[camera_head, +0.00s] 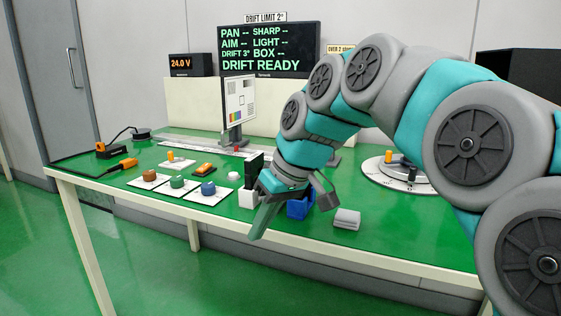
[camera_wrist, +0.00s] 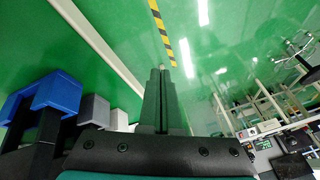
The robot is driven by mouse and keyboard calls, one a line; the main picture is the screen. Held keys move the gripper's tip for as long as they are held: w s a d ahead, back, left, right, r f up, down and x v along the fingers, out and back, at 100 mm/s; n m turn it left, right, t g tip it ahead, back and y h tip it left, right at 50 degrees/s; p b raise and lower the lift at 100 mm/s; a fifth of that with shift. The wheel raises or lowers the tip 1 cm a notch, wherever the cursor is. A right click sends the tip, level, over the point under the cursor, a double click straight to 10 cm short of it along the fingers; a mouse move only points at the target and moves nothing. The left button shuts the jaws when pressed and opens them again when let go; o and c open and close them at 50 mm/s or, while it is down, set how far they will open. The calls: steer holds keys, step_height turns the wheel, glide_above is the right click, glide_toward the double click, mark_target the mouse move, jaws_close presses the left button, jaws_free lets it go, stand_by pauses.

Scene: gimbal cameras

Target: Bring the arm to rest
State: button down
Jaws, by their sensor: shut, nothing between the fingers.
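My gripper (camera_head: 256,234) hangs from the bent teal and grey arm above the front edge of the green-topped bench (camera_head: 385,238). Its fingers point down and toward the front. In the wrist view the two fingers (camera_wrist: 162,72) lie side by side, closed with nothing between them. They point toward the green floor. A blue block-shaped holder (camera_head: 300,208) stands just behind and right of the gripper; a blue piece also shows at the left of the wrist view (camera_wrist: 52,92). The gripper partly hides the holder.
A grey block (camera_head: 346,219) lies right of the blue holder. Coloured knobs on white cards (camera_head: 208,188) stand left of the gripper. A round dial (camera_head: 400,178) sits behind the arm.

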steer(key=s+d+f+m+g+h, duration=0.1)
steer(key=s+d+f+m, duration=0.1)
steer(key=s+d+f, duration=0.4)
steer(key=s+d+f+m+g+h, duration=0.1)
steer(key=s+d+f+m+h, duration=0.1)
steer(key=s+d+f, duration=0.4)
steer(key=s+d+f+m+g+h, duration=0.1)
steer(key=s+d+f+m, duration=0.3)
steer(key=s+f, duration=0.5)
steer(key=s+d, duration=0.2)
steer(key=s, duration=0.3)
steer(key=shift+s+d+f+h, duration=0.2)
steer(key=shift+s+d+h, duration=0.15)
steer(key=shift+h, duration=0.05)
